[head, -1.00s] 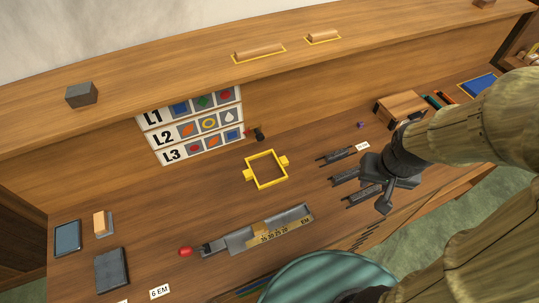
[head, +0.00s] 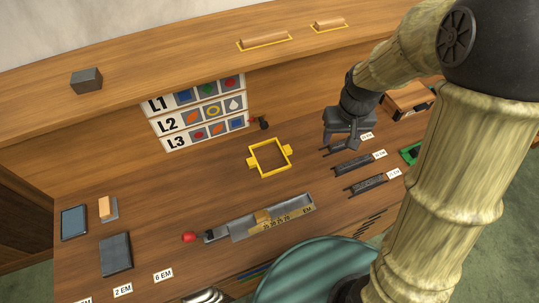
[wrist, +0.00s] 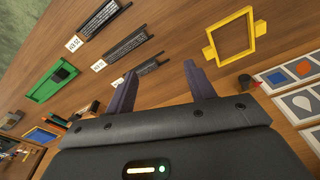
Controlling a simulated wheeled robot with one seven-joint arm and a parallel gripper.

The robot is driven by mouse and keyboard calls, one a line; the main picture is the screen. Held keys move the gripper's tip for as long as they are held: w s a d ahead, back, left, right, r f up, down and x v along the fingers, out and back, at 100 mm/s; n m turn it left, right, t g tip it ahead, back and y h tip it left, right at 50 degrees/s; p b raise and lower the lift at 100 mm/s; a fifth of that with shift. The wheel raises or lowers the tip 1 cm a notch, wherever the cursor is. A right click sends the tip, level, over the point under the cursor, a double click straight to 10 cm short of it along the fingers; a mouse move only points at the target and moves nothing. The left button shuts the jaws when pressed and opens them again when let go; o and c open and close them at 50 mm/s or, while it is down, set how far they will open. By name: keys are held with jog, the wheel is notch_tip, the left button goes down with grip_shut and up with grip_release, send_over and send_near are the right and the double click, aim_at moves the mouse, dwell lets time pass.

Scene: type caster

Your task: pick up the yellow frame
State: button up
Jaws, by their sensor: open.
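The yellow frame (head: 269,158) is a square outline with a tab on each of two opposite sides. It lies flat on the wooden desk near the middle in the head view. It also shows at the upper right in the wrist view (wrist: 207,52). My gripper (head: 340,141) is to the right of the frame in the head view, apart from it and over the slotted dark racks. In the wrist view its two fingers (wrist: 158,88) stand apart with nothing between them.
Dark slotted racks (head: 351,165) with labels lie right of the frame. A grey metal composing tray (head: 250,226) with a red knob lies in front of it. The L1–L3 cards (head: 206,134) stand behind it. A wooden box (head: 405,98) is at right.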

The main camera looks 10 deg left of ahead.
jog(key=w+a+f+n, duration=0.2)
jog(key=a, duration=0.4)
jog(key=w+a+f+n+g, duration=0.1)
jog(key=w+a+f, duration=0.1)
jog(key=a, duration=0.5)
jog(key=shift+a+f+n+p, duration=0.3)
jog(key=shift+f+n, duration=0.1)
jog(key=shift+f, duration=0.1)
jog(key=p, duration=0.2)
send_over(288, 152)
jog(key=shift+f, duration=3.4)
jog(key=shift+f+p, duration=1.25)
jog(key=shift+f, duration=1.35)
